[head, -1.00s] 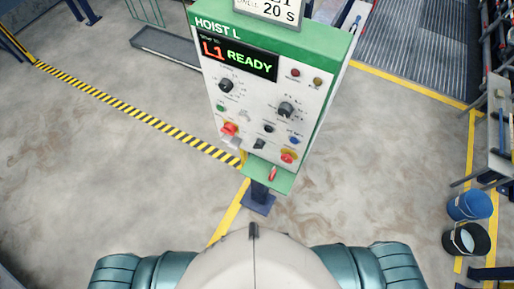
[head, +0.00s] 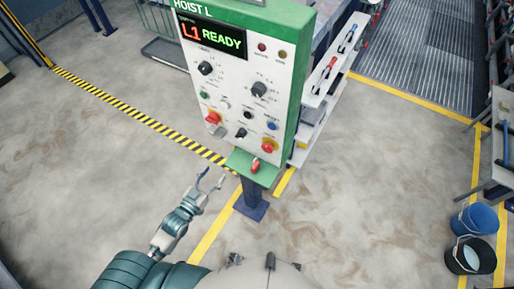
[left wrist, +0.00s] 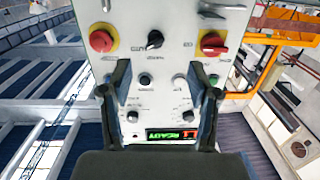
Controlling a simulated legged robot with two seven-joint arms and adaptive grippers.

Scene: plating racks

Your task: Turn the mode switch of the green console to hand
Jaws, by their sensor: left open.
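The green console (head: 290,80) stands on a blue post, its white face with an L1 READY display turned to me. Two larger black knobs, an upper left knob (head: 206,68) and a right knob (head: 259,89), are higher. The labels are too small to tell which is the mode switch. My left gripper (head: 212,180) is open and empty, below and left of the console. In the left wrist view its fingers (left wrist: 158,78) frame the upside-down panel. My right gripper is out of view.
A green ledge with a red-handled item (head: 255,166) juts out below. A shelf with tools (head: 325,80) stands right behind the console. Buckets (head: 470,255) are far right; the left floor is clear.

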